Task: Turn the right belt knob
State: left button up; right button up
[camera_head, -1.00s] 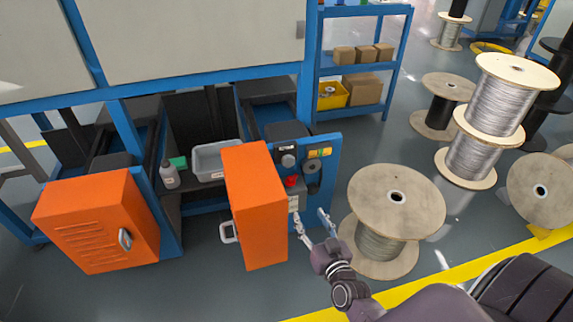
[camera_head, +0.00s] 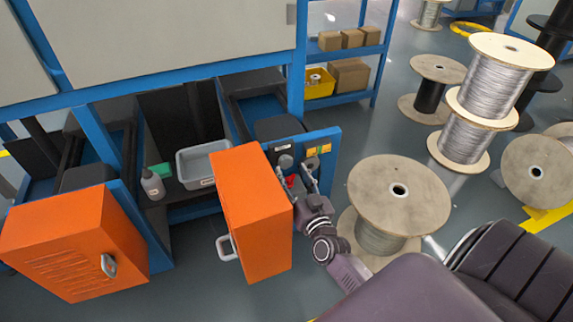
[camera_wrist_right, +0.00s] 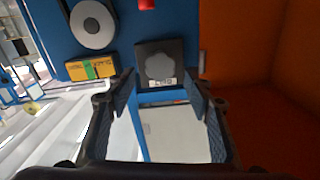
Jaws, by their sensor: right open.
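The knob (camera_head: 286,161) is a grey lobed dial on a black square plate on the blue control panel. It also shows in the right wrist view as a dark grey knob (camera_wrist_right: 160,65) with a small white label below it. My right gripper (camera_head: 299,177) is at the panel, its two fingers apart and empty. In the right wrist view the fingers of the right gripper (camera_wrist_right: 163,88) stand on either side below the knob plate, and no contact with the knob shows. My left gripper is not in view.
A red button (camera_wrist_right: 147,4), a round grey dial (camera_wrist_right: 93,24) and a yellow-green label (camera_wrist_right: 92,68) are near the knob. An orange cabinet door (camera_head: 255,215) stands close to the left of my right gripper. A large wooden spool (camera_head: 375,195) stands on the right.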

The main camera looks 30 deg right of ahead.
aim_at(287, 163)
jog(key=shift+b+x, duration=0.3)
jog(key=shift+x, duration=1.9)
jog(key=shift+c, duration=0.4)
jog(key=c, duration=1.1)
jog(key=shift+f+m, duration=0.1)
jog(key=shift+m, duration=2.7)
